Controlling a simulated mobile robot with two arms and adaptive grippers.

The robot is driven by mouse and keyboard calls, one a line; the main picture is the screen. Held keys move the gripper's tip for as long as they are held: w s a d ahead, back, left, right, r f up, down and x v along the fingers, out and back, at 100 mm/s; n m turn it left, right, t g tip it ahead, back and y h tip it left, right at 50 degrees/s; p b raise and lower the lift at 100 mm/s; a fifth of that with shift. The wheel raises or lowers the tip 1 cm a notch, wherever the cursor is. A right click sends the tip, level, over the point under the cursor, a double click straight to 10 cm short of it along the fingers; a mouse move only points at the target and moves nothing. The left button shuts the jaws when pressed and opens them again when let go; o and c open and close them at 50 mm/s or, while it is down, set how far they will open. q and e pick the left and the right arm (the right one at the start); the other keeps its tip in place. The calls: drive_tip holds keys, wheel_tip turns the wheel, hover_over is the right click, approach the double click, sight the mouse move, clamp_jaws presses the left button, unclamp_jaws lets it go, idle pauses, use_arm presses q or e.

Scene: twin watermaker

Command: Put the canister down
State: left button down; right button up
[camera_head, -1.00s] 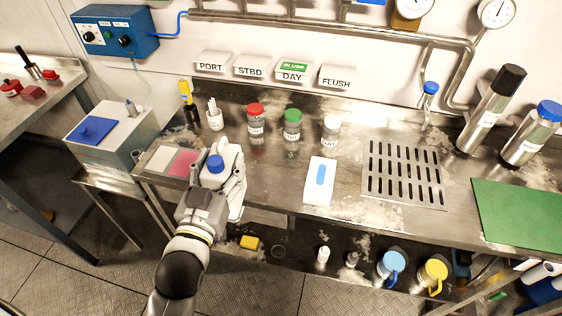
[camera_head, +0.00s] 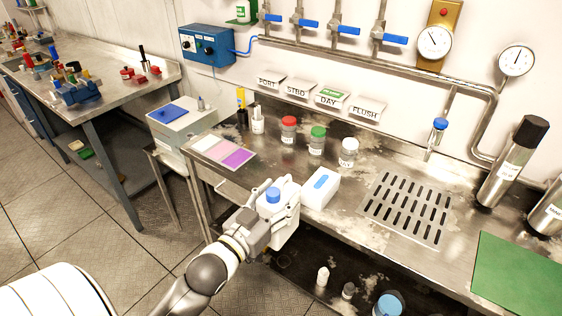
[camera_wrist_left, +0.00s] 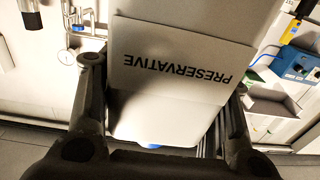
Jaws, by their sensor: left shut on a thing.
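The canister (camera_head: 270,208) is white with a blue cap and is gripped in my left gripper (camera_head: 284,209). In the left wrist view the canister (camera_wrist_left: 165,98) fills the middle, with its PRESERVATIVE label upside down between the two fingers. In the head view the canister is at the counter's front edge, just left of a white box with a blue strip (camera_head: 318,190). I cannot tell whether its bottom touches anything; my gripper and arm hide its lower part. My right gripper is not in view.
The steel counter (camera_head: 345,220) has bare room right of the white box, before a slotted drain grate (camera_head: 408,208). Red-lidded (camera_head: 288,131), green-lidded (camera_head: 317,141) and white-lidded (camera_head: 348,153) jars stand behind. Coloured pads (camera_head: 224,151) lie at the left end. A green mat (camera_head: 522,275) lies right.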

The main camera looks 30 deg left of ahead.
use_arm(q)
drive_tip(key=w+a+r+b, duration=0.1)
drive_tip(key=w+a+b, duration=0.25)
drive_tip(key=a, duration=0.65)
drive_tip(key=w+a+r+b, duration=0.2)
drive_tip(key=w+a+r, duration=0.2)
drive_tip(key=a+r, duration=0.45)
drive_tip(key=w+d+f+p, duration=0.3)
drive_tip(key=w+f, duration=0.8)
drive_tip(key=w, duration=0.2)
drive_tip(key=shift+w+f, duration=0.15)
drive_tip(key=shift+w, duration=0.15)
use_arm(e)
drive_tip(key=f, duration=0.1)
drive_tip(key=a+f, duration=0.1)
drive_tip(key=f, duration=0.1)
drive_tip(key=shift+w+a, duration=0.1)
use_arm(q)
drive_tip(key=c, duration=0.8)
unclamp_jaws()
drive_tip(key=shift+f, duration=0.25)
drive_tip(key=o, duration=0.3)
drive_tip(key=shift+s, duration=0.1)
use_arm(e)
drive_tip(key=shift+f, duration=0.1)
